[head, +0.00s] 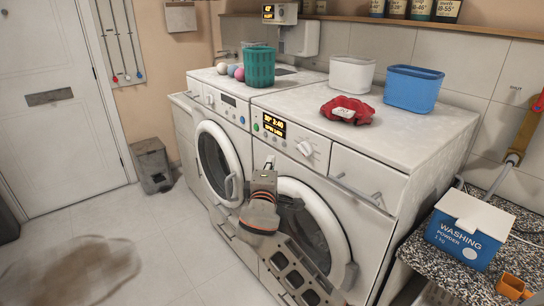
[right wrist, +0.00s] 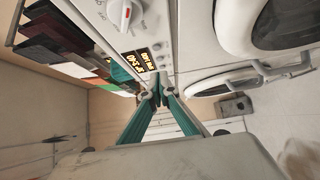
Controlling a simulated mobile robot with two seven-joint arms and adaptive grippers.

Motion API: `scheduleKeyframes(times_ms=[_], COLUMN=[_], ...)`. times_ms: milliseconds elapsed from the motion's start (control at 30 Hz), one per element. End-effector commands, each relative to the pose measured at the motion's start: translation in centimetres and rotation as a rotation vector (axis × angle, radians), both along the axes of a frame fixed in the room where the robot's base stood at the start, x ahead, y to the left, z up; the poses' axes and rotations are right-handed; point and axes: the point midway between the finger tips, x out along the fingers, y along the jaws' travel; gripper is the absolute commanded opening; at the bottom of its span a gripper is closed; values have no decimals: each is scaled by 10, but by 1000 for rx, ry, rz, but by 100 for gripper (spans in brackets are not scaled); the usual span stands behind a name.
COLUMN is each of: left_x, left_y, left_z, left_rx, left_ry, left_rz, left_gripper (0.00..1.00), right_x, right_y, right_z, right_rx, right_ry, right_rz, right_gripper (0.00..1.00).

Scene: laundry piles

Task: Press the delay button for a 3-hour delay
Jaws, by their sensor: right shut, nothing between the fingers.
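The right-hand washing machine (head: 340,170) has a front control panel with a lit display (head: 274,125) in yellow. Its top line looks like "30° 2:40"; the lower line is hard to read. I cannot tell which control is the delay button. My right gripper (head: 270,162) is shut and empty, in front of the machine just below the panel. In the right wrist view its fingertips (right wrist: 158,97) meet near the display (right wrist: 139,61), contact unclear. My left gripper is out of view.
A second washer (head: 218,150) stands to the left. On top are a green basket (head: 259,67), a red cloth (head: 347,110) and a blue bin (head: 412,89). A washing powder box (head: 468,230) sits on the right counter.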

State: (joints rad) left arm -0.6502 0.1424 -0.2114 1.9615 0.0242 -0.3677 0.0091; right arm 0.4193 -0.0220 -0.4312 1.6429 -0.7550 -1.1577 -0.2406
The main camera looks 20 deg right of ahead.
Motion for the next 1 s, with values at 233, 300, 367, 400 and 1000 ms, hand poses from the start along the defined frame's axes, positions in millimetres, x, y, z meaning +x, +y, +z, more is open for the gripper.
scheduleKeyframes(times_ms=[233, 300, 367, 400, 1000], left_x=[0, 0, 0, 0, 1], left_y=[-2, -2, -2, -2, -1], left_z=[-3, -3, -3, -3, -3], left_rx=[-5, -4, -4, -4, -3], left_ry=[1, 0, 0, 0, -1], left_rz=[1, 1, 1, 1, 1], left_gripper=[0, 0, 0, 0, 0], right_x=[-31, -35, -37, -38, -37], right_y=[15, 17, 17, 18, 18], right_z=[-1, 0, 0, 0, 0], right_rx=[2, 1, 0, 0, 0], right_ry=[0, 0, 1, 1, 0], right_rz=[1, 1, 0, 0, 1], right_gripper=[0, 0, 0, 0, 0])
